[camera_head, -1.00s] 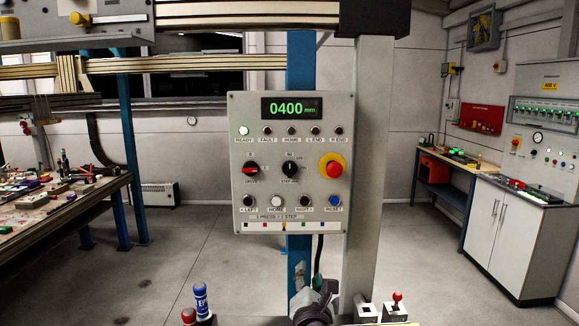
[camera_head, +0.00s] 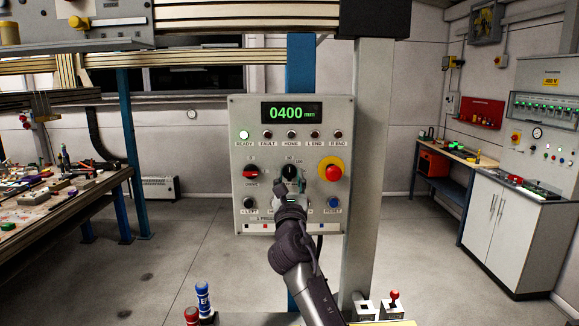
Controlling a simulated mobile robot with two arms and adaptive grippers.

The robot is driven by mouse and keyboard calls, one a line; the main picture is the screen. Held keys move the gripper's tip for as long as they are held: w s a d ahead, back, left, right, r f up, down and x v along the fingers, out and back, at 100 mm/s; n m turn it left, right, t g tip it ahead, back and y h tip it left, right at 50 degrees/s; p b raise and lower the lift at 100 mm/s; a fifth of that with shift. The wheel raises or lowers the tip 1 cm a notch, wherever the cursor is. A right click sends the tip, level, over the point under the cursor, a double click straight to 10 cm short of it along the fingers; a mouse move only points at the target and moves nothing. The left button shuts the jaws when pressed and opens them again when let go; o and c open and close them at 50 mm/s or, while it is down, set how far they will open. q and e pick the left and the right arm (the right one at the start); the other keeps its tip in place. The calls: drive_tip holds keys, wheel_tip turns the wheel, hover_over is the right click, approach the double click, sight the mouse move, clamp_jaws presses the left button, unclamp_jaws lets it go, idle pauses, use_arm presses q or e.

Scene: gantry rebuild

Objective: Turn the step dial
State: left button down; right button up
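The step dial (camera_head: 289,171) is a black knob in the middle of the grey control panel (camera_head: 243,112). Its upper part shows; its lower part and its label are hidden behind my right gripper (camera_head: 290,186). That gripper is raised in front of the panel, with its fingertips at the dial's lower edge. I cannot tell whether it touches the dial or how far its fingers are apart. My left gripper is not in view.
A red-black rotary switch (camera_head: 251,172) is left of the dial, and a red emergency stop (camera_head: 331,171) on yellow is to its right. Push buttons, including a blue RESET (camera_head: 334,202), line the panel's lower part. A cluttered bench (camera_head: 60,215) stands at the left.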

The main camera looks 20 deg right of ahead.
drive_tip(key=shift+x, duration=1.25)
drive_tip(key=shift+s, duration=0.1)
clamp_jaws()
